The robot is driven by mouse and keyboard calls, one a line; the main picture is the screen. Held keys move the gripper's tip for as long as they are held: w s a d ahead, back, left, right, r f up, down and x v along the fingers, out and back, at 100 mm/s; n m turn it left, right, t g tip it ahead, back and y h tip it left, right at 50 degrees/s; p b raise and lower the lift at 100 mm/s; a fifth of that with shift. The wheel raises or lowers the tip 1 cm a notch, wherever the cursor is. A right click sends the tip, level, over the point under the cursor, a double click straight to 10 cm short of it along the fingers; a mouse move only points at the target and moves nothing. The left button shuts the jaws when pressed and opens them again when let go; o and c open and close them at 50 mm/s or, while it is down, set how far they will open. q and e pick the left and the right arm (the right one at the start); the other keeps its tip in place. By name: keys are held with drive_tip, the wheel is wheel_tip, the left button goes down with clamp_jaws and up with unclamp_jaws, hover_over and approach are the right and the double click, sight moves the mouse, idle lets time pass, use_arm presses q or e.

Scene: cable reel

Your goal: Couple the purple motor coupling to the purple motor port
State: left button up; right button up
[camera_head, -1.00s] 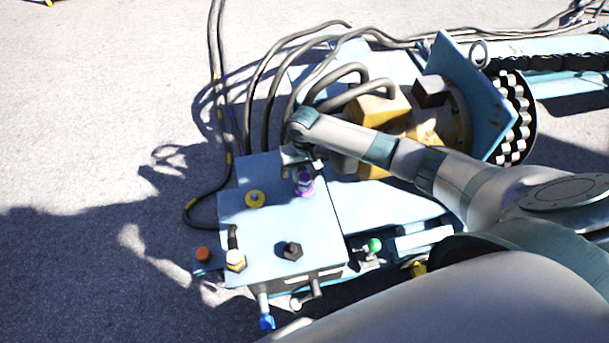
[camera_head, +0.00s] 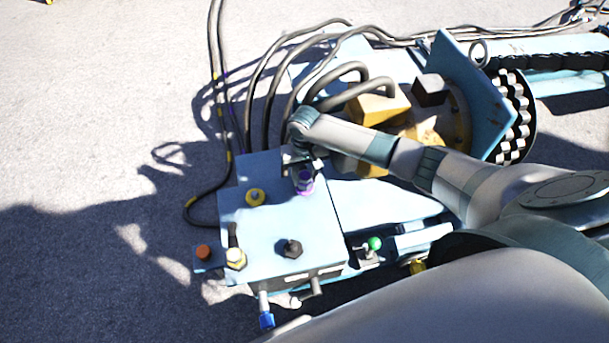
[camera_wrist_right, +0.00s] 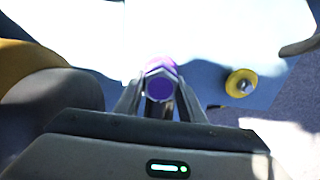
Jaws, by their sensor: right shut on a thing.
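The purple coupling (camera_head: 305,179) shows at the back right of the light blue box top (camera_head: 268,226). My right gripper (camera_head: 301,164) reaches it from behind and is shut on it. In the right wrist view the purple coupling (camera_wrist_right: 159,82) sits between the two fingers of my right gripper (camera_wrist_right: 158,104), with its hexagonal purple end facing the camera. The purple port is not seen apart from the coupling; the coupling and gripper hide that spot. I cannot tell whether the coupling touches the port. My left gripper is not in view.
A yellow fitting (camera_head: 255,197), a black hex fitting (camera_head: 292,249) and a yellow-and-white fitting (camera_head: 235,259) stand on the box. Dark cables (camera_head: 252,100) arch behind. Open pavement lies left.

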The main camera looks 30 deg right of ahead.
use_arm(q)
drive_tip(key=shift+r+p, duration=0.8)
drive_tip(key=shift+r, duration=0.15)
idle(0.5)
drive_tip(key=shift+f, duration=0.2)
use_arm(e)
drive_tip(key=shift+f, duration=0.45)
idle(0.4)
drive_tip(key=o, duration=1.2)
drive_tip(key=shift+o, duration=0.2)
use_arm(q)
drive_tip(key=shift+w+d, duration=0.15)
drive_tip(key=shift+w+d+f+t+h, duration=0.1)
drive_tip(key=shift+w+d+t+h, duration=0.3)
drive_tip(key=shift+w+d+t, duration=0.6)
use_arm(e)
wheel_tip(320, 180, up, 18)
drive_tip(key=shift+f, duration=0.25)
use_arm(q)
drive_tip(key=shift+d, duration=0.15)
